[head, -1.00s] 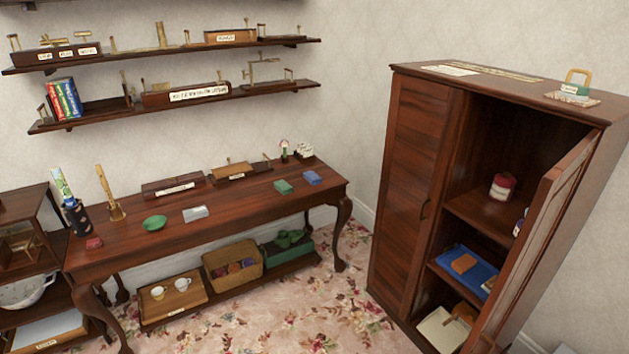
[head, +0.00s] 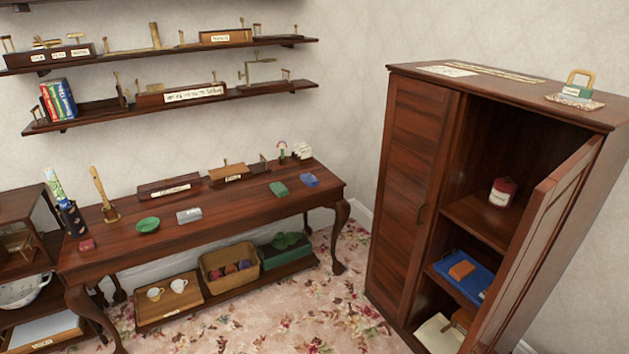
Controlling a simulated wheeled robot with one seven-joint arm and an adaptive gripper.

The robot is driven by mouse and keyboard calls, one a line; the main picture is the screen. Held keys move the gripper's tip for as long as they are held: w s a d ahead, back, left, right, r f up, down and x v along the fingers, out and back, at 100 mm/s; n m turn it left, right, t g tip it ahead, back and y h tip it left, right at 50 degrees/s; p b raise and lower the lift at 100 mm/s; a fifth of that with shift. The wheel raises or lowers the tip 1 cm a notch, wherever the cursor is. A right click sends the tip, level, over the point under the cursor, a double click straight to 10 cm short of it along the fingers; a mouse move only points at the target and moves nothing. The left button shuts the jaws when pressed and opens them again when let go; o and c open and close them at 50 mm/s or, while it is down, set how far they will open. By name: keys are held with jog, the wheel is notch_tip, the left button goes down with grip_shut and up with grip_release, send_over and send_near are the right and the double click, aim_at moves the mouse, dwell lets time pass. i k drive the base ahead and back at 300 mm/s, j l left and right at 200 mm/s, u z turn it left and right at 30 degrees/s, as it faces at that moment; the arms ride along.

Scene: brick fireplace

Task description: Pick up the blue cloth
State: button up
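A small folded blue piece, which looks like the blue cloth (head: 309,180), lies near the right end of the long wooden table (head: 240,205). A similar green folded piece (head: 279,189) lies just left of it, apart. My gripper is not in view, so its state does not show.
A wooden cabinet (head: 405,190) stands right of the table with its right door (head: 545,225) swung open. A blue tray (head: 470,278) sits inside it. A green dish (head: 148,225) and a grey block (head: 189,215) are on the table. Flowered carpet (head: 335,310) lies clear in front.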

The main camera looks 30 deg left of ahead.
aim_at(311, 181)
jog(key=i+j+u, duration=0.1)
jog(key=j, duration=0.3)
jog(key=i+j, duration=0.2)
jog(key=j, duration=0.15)
jog(key=i+j+u, duration=0.15)
jog(key=j, duration=0.25)
jog(key=i+j+u, duration=0.1)
jog(key=j, duration=0.25)
jog(key=i+j, duration=0.25)
jog(key=i+j+u, duration=0.5)
jog(key=i, duration=0.35)
jog(key=i+j+u, duration=0.1)
jog(key=i+u, duration=0.15)
jog(key=i, duration=0.2)
jog(key=i+l+u, duration=0.1)
jog(key=i+l, duration=0.15)
jog(key=l, duration=0.15)
jog(key=i+l+u, duration=0.1)
jog(key=i+l, duration=0.15)
jog(key=l, duration=0.15)
jog(key=i+l+u, duration=0.1)
jog(key=l, duration=0.3)
jog(key=i, duration=0.1)
